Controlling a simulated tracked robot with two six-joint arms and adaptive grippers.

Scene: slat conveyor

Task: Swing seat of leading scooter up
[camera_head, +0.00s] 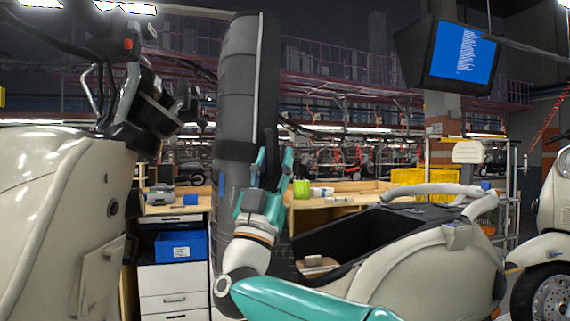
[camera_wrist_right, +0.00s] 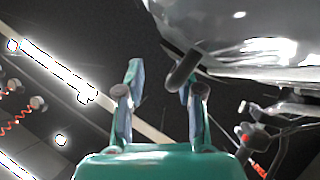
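The leading scooter's cream rear body (camera_head: 440,265) fills the lower right of the head view. Its long dark seat (camera_head: 237,80) stands upright at the front of the body, and the dark compartment under it (camera_head: 370,235) lies open. My right gripper (camera_head: 272,165) is just in front of the seat's lower half in this view, fingers pointing up. The right wrist view shows its two fingers (camera_wrist_right: 160,80) apart, with a dark rounded part near one fingertip that I cannot identify. I cannot tell whether the gripper touches the seat. My left gripper is not in view.
The scooter's cream front shield (camera_head: 60,215) and handlebar (camera_head: 135,85) stand at the left. A workbench (camera_head: 335,200) with a drawer cabinet (camera_head: 175,280) is behind. Another scooter (camera_head: 552,240) is at the right edge. A blue-screened monitor (camera_head: 462,58) hangs above.

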